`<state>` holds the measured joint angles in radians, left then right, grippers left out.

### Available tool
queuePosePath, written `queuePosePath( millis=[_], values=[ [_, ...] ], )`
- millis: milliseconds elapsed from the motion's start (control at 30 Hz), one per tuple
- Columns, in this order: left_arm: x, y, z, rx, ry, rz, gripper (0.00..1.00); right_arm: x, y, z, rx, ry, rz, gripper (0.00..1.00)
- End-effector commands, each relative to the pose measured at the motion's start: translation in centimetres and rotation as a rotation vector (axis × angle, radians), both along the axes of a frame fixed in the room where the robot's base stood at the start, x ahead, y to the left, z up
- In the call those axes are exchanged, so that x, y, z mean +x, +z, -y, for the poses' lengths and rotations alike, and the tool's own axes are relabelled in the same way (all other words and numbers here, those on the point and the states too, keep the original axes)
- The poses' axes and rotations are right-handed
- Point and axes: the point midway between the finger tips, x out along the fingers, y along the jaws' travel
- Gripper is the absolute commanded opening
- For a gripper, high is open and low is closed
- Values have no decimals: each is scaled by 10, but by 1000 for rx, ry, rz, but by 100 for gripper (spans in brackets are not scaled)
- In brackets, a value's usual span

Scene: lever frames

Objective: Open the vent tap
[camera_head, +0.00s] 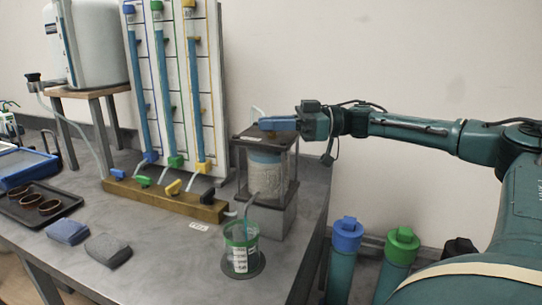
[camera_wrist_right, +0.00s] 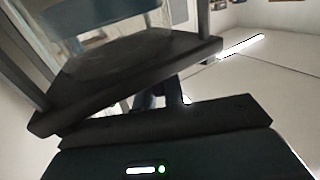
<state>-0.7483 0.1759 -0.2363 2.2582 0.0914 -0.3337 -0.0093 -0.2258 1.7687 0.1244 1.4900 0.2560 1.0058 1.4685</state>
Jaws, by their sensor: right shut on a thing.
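The clear test cell (camera_head: 267,175) holds pale grey material between dark end plates and stands on a grey block at the right of the bench. My right gripper (camera_head: 272,125) comes in from the right, level, just above the cell's dark top plate (camera_head: 249,139). It is shut on the vent tap at the top of the cell. The tap is almost wholly hidden by the fingers, so its handle angle cannot be told. The wrist view shows the dark plate (camera_wrist_right: 130,75) close and tilted. My left gripper is not in view.
A panel of blue-filled tubes (camera_head: 165,90) stands behind a wooden manifold (camera_head: 165,200) with coloured taps. A green-rimmed beaker (camera_head: 240,250) stands before the cell. Cloths (camera_head: 68,231) and a dark tray (camera_head: 40,207) lie left. Capped cylinders (camera_head: 345,250) stand beyond the bench's right edge.

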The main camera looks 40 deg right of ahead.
Motion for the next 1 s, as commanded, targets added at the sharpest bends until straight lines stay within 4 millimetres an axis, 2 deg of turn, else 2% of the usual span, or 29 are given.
queuePosePath(
  millis=[33, 300, 1000],
  values=[
    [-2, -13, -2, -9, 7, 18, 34, 2, -12, 3, -7, 6, -1, 0],
    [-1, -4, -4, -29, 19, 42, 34, 3, 1, -2, -6, 126, -7, 0],
    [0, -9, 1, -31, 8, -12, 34, 2, 2, -3, 0, 518, -1, 0]
  ],
)
